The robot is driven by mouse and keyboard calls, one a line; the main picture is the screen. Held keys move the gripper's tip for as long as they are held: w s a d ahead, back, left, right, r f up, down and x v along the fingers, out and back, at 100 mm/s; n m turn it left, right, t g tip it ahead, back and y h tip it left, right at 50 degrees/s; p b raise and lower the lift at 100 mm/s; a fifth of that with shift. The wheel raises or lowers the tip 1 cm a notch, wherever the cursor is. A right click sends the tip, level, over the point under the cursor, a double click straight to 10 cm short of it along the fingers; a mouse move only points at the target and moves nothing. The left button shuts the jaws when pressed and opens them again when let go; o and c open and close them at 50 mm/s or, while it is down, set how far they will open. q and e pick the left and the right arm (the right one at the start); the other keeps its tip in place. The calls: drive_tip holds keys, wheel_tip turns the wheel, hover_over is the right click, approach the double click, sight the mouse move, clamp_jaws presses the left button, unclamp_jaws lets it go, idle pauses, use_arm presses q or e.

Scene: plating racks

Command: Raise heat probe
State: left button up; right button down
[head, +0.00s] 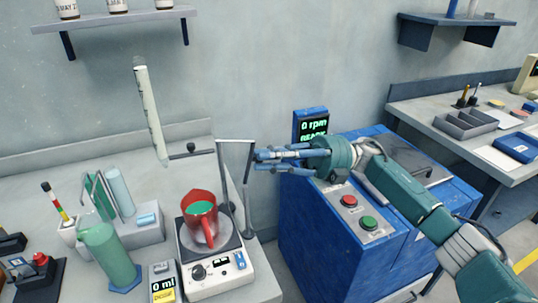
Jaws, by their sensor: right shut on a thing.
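The heat probe (235,141) appears to be the thin grey bent rod above the back right of the white hotplate (216,281). It has a short level top and legs running down from it. A red jug (206,228) with green liquid stands on the hotplate. The lower leg passes to the right of the jug; I cannot tell exactly where it ends. My right gripper (262,156) comes in from the right, with its blue fingers shut on the rod's right side, near its top. The fingertips partly hide this contact. My left gripper is out of view.
A green cylinder (106,252) and a small display box (163,284) stand left of the hotplate. A blue machine (322,238) with red and green buttons is below my right arm.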

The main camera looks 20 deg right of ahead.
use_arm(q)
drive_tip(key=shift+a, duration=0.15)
use_arm(e)
drive_tip(key=shift+w, duration=0.1)
drive_tip(key=c, duration=1.7)
unclamp_jaws()
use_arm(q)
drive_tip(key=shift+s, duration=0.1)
use_arm(e)
drive_tip(key=v, duration=1.2)
drive_tip(key=shift+d, duration=0.1)
